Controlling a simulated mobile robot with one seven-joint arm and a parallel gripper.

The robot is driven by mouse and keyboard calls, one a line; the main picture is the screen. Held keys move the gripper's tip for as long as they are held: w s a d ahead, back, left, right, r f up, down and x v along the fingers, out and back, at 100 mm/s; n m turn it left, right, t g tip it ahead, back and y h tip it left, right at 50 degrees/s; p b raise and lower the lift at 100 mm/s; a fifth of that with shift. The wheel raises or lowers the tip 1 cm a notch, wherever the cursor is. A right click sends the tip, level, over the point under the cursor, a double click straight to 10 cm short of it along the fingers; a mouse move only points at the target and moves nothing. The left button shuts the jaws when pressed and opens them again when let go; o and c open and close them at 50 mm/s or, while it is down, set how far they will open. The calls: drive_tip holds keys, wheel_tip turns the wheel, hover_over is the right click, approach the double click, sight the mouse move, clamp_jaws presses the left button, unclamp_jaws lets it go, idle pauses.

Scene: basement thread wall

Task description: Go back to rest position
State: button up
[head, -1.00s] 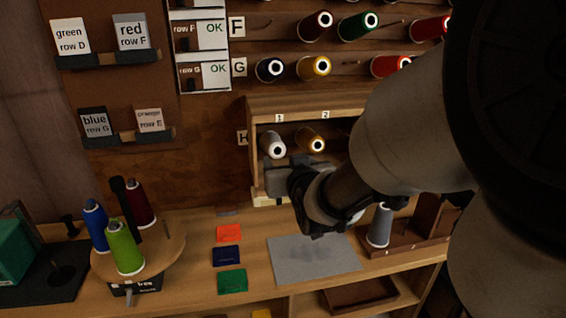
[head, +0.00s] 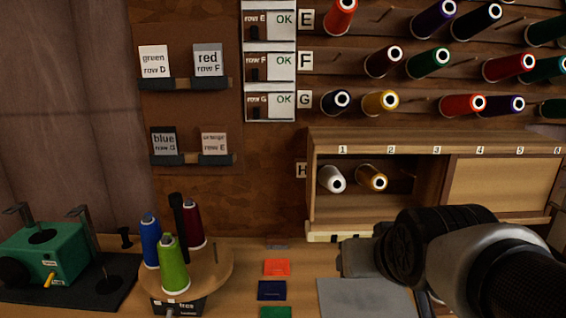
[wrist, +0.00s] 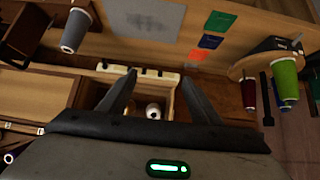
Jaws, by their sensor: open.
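My gripper (head: 360,258) is at the lower right of the head view, in front of the wooden cubby box. Its fingertips are hard to make out there. In the wrist view my gripper (wrist: 158,84) has its two fingers spread apart with nothing between them. Beyond the fingers is the cubby opening with a white spool (wrist: 153,110). In the head view the white spool (head: 332,179) and a golden-brown spool (head: 372,177) lie in the open left part of the cubby box (head: 350,140). My arm covers the bench's right end.
A turntable (head: 215,268) with blue, green and dark red cones stands on the bench. A green machine (head: 48,252) is at far left. Colored cards (head: 277,267) and a grey mat (head: 362,298) lie on the bench. A grey cone (wrist: 75,32) shows in the wrist view.

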drive_tip(key=s+f+g, duration=0.2)
drive_tip(key=s+g, duration=0.1)
drive_tip(key=s, duration=0.6)
wheel_tip(320, 180, up, 23)
drive_tip(key=p, duration=2.3)
drive_tip(key=shift+s+a+g, duration=0.15)
drive_tip(key=shift+s+g, duration=0.15)
